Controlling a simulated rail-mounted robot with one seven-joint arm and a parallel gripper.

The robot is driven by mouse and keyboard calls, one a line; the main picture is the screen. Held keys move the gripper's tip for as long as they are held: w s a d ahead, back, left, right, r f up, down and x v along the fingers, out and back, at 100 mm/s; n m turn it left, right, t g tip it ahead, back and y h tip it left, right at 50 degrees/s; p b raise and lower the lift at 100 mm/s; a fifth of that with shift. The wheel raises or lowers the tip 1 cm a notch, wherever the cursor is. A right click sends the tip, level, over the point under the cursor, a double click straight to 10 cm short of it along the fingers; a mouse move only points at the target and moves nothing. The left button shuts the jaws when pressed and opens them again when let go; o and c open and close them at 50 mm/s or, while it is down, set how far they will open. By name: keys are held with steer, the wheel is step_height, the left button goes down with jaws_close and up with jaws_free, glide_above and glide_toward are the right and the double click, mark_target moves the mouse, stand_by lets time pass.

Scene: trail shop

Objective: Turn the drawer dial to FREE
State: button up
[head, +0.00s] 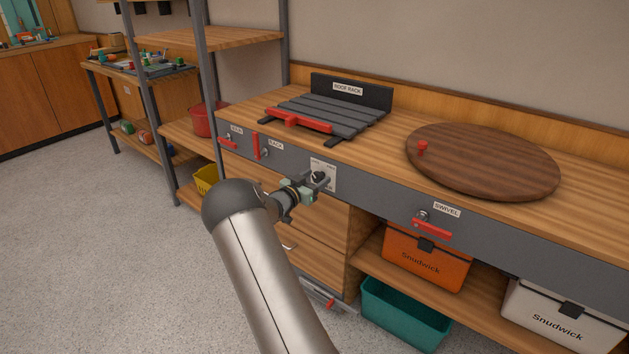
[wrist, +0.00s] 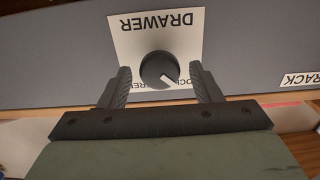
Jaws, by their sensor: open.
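The drawer dial (wrist: 159,69) is a dark round knob with a white pointer mark, set on a white label (wrist: 126,40) that reads DRAWER. The wrist view shows the label upside down. The pointer mark is at the knob's lower right in that view. Small lettering beside the knob is partly hidden, so I cannot read the setting surely. My gripper (wrist: 160,72) is open, with one finger on each side of the dial and gaps between them. In the head view my gripper (head: 310,182) is at the grey front panel, partly covering the dial and its label (head: 329,174).
A red lever (head: 256,147) by the RACK label and a red handle (head: 228,142) are left of the dial. A red swivel lever (head: 432,229) is to the right. The slatted roof rack (head: 325,115) and round wooden board (head: 482,160) are on the bench above. Wooden drawers are below.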

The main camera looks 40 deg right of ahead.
steer(key=c, duration=1)
steer(key=shift+o, duration=0.2)
steer(key=shift+f+m+b, duration=0.1)
steer(key=shift+m+b, duration=0.3)
steer(key=shift+b, duration=0.1)
steer(key=shift+f+m+b, duration=0.15)
steer(key=shift+m+b, duration=0.75)
steer(key=shift+b, duration=0.25)
steer(key=m+b, duration=0.6)
steer(key=shift+s+f, duration=0.1)
steer(key=m+b, duration=0.5)
steer(key=b, duration=0.1)
steer(key=shift+d+f+m, duration=0.1)
steer(key=shift+m, duration=0.2)
steer(key=m+b, duration=0.3)
steer(key=shift+r+m, duration=0.2)
steer(key=shift+m, duration=0.3)
